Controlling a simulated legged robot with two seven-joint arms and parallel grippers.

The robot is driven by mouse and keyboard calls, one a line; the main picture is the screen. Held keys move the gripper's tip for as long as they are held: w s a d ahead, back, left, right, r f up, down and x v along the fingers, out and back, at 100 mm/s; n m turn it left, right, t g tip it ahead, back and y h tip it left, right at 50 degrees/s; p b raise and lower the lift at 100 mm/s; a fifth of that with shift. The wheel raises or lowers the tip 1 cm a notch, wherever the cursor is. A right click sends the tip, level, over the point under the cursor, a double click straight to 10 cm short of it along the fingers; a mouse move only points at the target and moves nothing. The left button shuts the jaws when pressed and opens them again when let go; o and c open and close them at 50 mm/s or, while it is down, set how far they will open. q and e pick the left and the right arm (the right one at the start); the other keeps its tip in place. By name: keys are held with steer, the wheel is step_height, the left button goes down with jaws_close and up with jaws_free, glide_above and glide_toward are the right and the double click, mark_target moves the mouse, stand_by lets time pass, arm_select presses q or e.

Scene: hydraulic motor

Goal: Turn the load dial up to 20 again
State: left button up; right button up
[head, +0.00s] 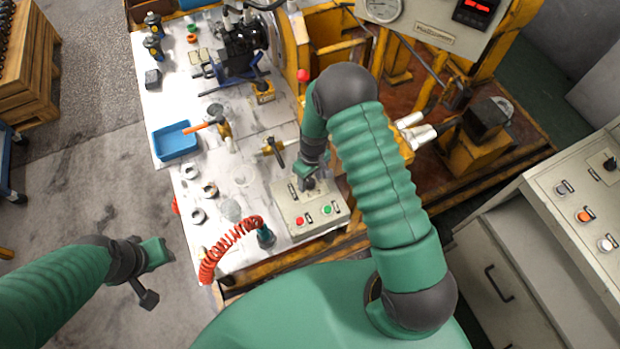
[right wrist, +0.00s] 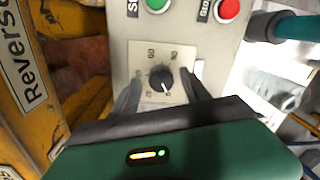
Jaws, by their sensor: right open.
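The load dial (right wrist: 160,78) is a black round knob on a pale scale plate of the grey control box (head: 320,213). In the right wrist view its white pointer mark faces down and slightly right; the scale figures are too small to read surely. My right gripper (right wrist: 160,95) is open, one finger on each side of the knob, with gaps visible. In the head view my right gripper (head: 306,186) reaches down over the back of the box and hides much of the dial. My left gripper (head: 150,275) hangs over the floor at left, away from the box; its jaw state is unclear.
The box also bears a red button (head: 299,221) and a green button (head: 327,210). A coiled red hose (head: 228,243) lies beside it. A blue tray (head: 175,141) and several metal rings are on the white bench. The yellow machine frame (head: 470,155) stands at right.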

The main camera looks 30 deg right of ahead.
steer(key=shift+w+d+f, duration=0.1)
steer(key=shift+d, duration=0.1)
steer(key=c, duration=0.3)
steer(key=shift+a, duration=0.35)
jaws_close()
steer(key=shift+d, duration=0.2)
steer(key=shift+m, duration=0.4)
steer(key=m, duration=0.5)
steer(key=shift+m, duration=0.3)
steer(key=m, duration=0.5)
steer(key=shift+t, duration=0.3)
steer(key=shift+m, duration=0.3)
steer(key=shift+r, duration=0.2)
